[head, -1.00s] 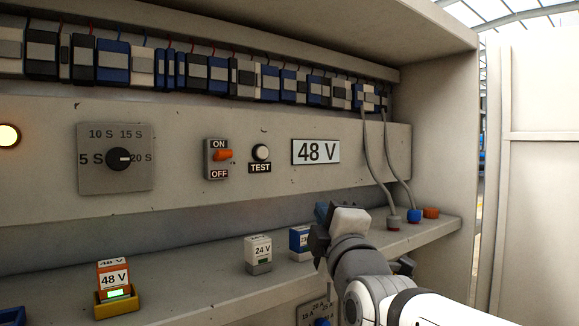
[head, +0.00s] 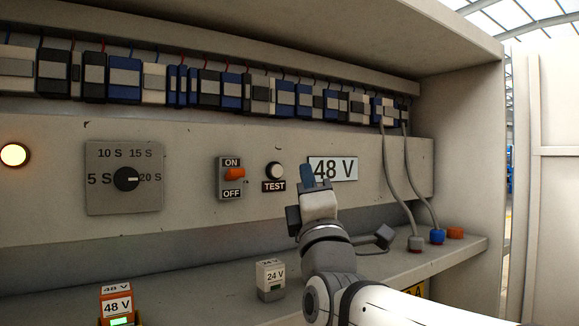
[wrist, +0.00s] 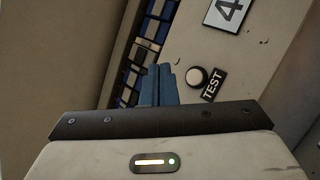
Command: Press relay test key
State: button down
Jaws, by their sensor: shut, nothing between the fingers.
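The relay test key is a round white button (head: 275,170) in a dark ring on the grey panel, above a black TEST label (head: 274,186). In the wrist view the button (wrist: 196,76) shows just right of my fingertips, with the TEST label (wrist: 213,85) beside it. My gripper (head: 307,174) has blue fingers, shut and empty. In the head view the fingertips point up, right of the button and over the left edge of the 48 V sign. They look apart from the button; the exact gap to the panel cannot be told.
An ON/OFF switch (head: 235,175) with an orange lever sits left of the button. A dial (head: 127,179) and a lit lamp (head: 14,155) are further left. The 48 V sign (head: 340,168) is to the right. Relay blocks (head: 257,93) line the top. A 24 V block (head: 270,279) stands on the shelf.

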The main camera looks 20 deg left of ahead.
aim_at(276, 171)
jog(key=shift+w+a+p, duration=0.4)
jog(key=shift+w+a, duration=0.7)
jog(key=shift+a, duration=0.2)
jog(key=shift+w+a+p, duration=0.4)
jog(key=shift+w+a, duration=0.65)
jog(key=shift+a, duration=0.2)
jog(key=shift+w+a+b, duration=0.3)
jog(key=shift+b, duration=0.05)
jog(key=shift+w+a, duration=0.2)
jog(key=shift+a, duration=0.1)
dwell(0.8)
jog(key=shift+d+f+b, duration=0.1)
jog(key=shift+b, duration=0.25)
jog(key=shift+s+d, duration=0.15)
jog(key=shift+s, duration=0.05)
jog(key=shift+s+d+b, duration=0.3)
jog(key=shift+d+b, duration=0.1)
jog(key=shift+b, duration=0.15)
